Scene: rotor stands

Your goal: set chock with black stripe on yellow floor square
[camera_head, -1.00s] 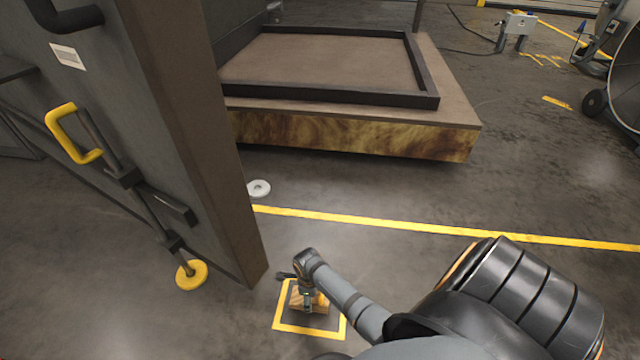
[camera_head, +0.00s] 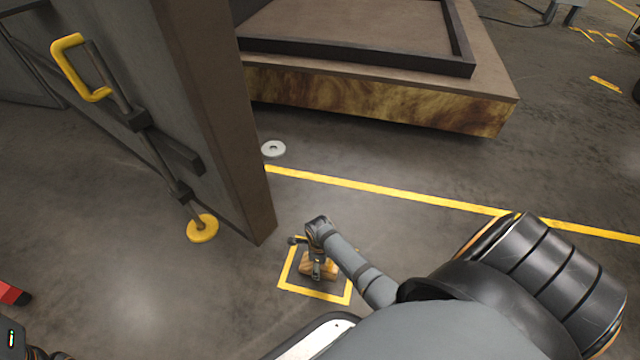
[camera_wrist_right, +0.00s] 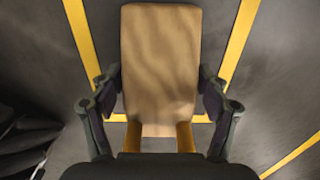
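The chock is a wooden block (camera_head: 308,268) on the floor inside the yellow floor square (camera_head: 318,295). In the right wrist view its pale wooden face (camera_wrist_right: 160,60) fills the middle, with the square's yellow lines (camera_wrist_right: 240,40) on both sides. I see no black stripe on the visible faces. My right gripper (camera_head: 318,268) points down at the chock, and its two fingers (camera_wrist_right: 160,90) stand on either side of it, very close. I cannot tell whether they press on it.
A tall dark panel (camera_head: 215,120) with a yellow handle (camera_head: 75,65) stands left of the square, its yellow round foot (camera_head: 202,229) on the floor. A low platform (camera_head: 380,105) lies behind. A white disc (camera_head: 273,149) lies near a yellow floor line (camera_head: 400,196). Floor left of the square is clear.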

